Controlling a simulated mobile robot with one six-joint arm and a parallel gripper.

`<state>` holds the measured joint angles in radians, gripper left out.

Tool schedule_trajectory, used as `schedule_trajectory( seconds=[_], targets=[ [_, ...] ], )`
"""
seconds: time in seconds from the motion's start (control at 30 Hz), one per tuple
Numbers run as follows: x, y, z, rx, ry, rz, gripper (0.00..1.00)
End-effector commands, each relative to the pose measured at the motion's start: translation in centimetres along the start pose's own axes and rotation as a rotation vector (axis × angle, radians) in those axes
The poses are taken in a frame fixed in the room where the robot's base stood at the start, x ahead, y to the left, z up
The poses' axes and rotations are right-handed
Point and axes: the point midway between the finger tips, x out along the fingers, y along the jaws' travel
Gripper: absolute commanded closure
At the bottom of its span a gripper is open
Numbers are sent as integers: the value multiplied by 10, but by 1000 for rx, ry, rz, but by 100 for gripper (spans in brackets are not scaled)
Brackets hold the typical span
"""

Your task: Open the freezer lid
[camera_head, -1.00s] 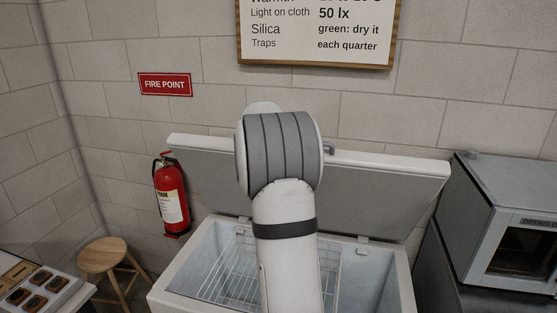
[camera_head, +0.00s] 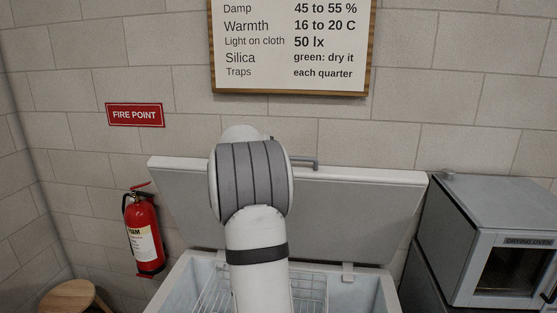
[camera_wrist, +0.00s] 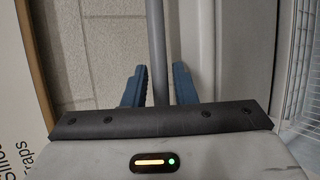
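The freezer lid (camera_head: 350,215) is raised and leans back near the wall behind the white chest freezer (camera_head: 374,296). The grey lid handle (camera_head: 305,163) sticks up at the lid's top edge, partly behind my arm. In the wrist view the handle (camera_wrist: 158,45) runs as a bar between the two blue fingers of my gripper (camera_wrist: 160,85). A narrow gap shows on each side of the bar, so the fingers look open around it. My arm hides the gripper in the head view.
Wire baskets (camera_head: 308,290) show inside the freezer. A red extinguisher (camera_head: 143,235) hangs at the left, above a wooden stool (camera_head: 70,297). A drying oven (camera_head: 505,255) stands at the right. A notice board (camera_head: 290,45) hangs above the lid.

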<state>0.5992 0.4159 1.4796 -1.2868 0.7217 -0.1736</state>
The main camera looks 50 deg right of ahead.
Motion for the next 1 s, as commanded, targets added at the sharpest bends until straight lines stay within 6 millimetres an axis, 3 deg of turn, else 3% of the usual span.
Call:
schedule_trajectory(
  seconds=[0.13,0.47,0.8,1.0],
  targets=[
    [3,0,5,2,-10,-2,64],
    [2,-1,8,3,-14,-4,64],
    [-51,-3,8,4,-13,-1,64],
    [-72,-1,9,5,-14,-1,64]
  ],
)
